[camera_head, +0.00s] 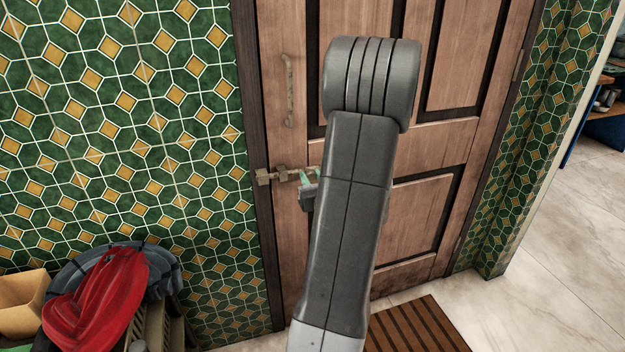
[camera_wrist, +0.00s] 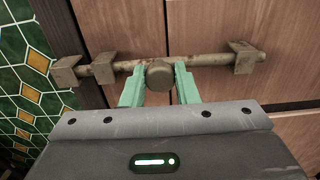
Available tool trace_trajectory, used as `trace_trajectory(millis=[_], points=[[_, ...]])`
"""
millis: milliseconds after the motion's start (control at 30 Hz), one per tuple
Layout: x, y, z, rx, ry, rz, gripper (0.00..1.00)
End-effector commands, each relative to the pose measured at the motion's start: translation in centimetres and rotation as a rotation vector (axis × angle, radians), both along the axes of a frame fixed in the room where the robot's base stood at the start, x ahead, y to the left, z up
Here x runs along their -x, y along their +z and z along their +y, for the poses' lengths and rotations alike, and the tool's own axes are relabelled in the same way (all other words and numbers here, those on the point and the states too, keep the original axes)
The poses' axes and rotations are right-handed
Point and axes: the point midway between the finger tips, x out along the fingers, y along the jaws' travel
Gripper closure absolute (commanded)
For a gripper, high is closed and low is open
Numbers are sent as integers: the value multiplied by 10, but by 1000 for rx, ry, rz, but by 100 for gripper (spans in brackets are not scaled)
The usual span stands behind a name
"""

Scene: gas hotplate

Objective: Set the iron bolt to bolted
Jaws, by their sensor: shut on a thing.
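The iron bolt (camera_wrist: 205,61) is a rusty rod lying across the wooden door in the wrist view. It passes through two brackets on the door. Its left end reaches the catch bracket (camera_wrist: 65,73) on the dark door frame, and its right end sticks out slightly past the right bracket (camera_wrist: 243,58). The round knob (camera_wrist: 160,73) stands out from the rod between my green fingers. My gripper (camera_wrist: 160,80) is shut on this knob. In the head view my arm hides the right part of the bolt; its left part (camera_head: 283,176) shows beside my gripper (camera_head: 311,175).
The wooden door (camera_head: 440,210) is flush with its frame, with a vertical pull handle (camera_head: 290,90) above the bolt. Green tiled wall (camera_head: 130,120) lies to the left. A slatted mat (camera_head: 420,328) lies on the floor.

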Motion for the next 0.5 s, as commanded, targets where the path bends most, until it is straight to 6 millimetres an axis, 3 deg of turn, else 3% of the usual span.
trace_trajectory(millis=[67, 100, 167, 500], points=[[1, -1, 3, 0, 9, 1, 100], [1, -1, 3, 1, 9, 2, 65], [1, -1, 3, 0, 8, 1, 53], [3, 0, 1, 0, 4, 1, 53]])
